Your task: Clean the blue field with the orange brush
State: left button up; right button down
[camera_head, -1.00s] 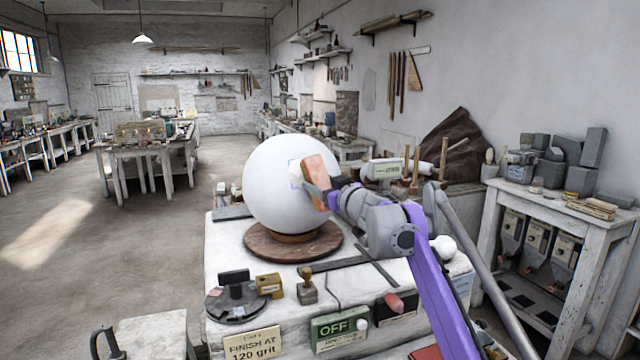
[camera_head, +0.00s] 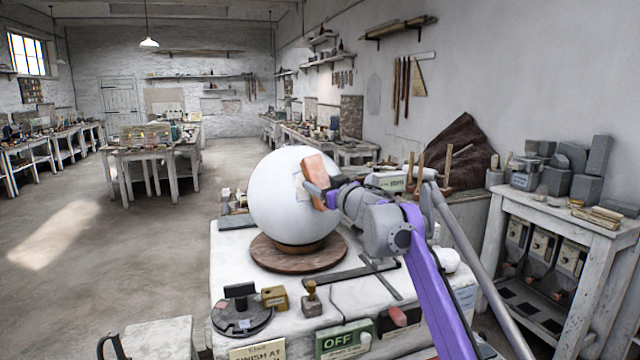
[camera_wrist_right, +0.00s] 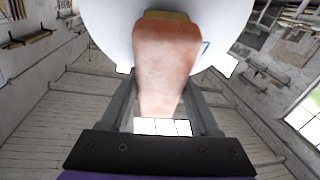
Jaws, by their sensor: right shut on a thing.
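A large white plaster sphere (camera_head: 280,205) sits on a round brown wooden turntable (camera_head: 265,256) on the workbench. My right gripper (camera_head: 317,190) is shut on the orange brush (camera_head: 319,168), a pinkish-orange block held at the sphere's upper right side. In the right wrist view the brush (camera_wrist_right: 166,60) stands between my fingers, its tan far end against or very near the sphere (camera_wrist_right: 105,20); contact cannot be told. A small blue mark (camera_wrist_right: 205,47) shows beside the brush on the sphere. No larger blue field is visible; the brush hides part of the surface. My left gripper is not in view.
The bench top (camera_head: 228,275) carries a dark round tool stand (camera_head: 240,318), a brass-coloured block (camera_head: 275,297), a small stamp-like tool (camera_head: 312,300) and a green OFF sign (camera_head: 343,341). A white side table (camera_head: 540,215) with grey blocks stands at right. Floor at left is open.

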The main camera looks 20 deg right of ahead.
jog(key=shift+s+d+f+b, duration=0.1)
jog(key=shift+s+f+b, duration=0.05)
jog(key=shift+f, duration=0.25)
jog(key=shift+s+d+f+b, duration=0.1)
jog(key=shift+f+b, duration=0.05)
jog(key=shift+f, duration=0.25)
jog(key=shift+s, duration=0.2)
jog(key=shift+s+d+f+b, duration=0.1)
jog(key=shift+d+f+b, duration=0.1)
jog(key=shift+f+b, duration=0.55)
jog(key=shift+s+d+f, duration=0.1)
jog(key=shift+s+f, duration=0.1)
jog(key=shift+f, duration=0.05)
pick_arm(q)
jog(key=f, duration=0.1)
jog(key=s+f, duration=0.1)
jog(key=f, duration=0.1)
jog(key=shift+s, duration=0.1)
pick_arm(e)
jog(key=shift+w, duration=0.15)
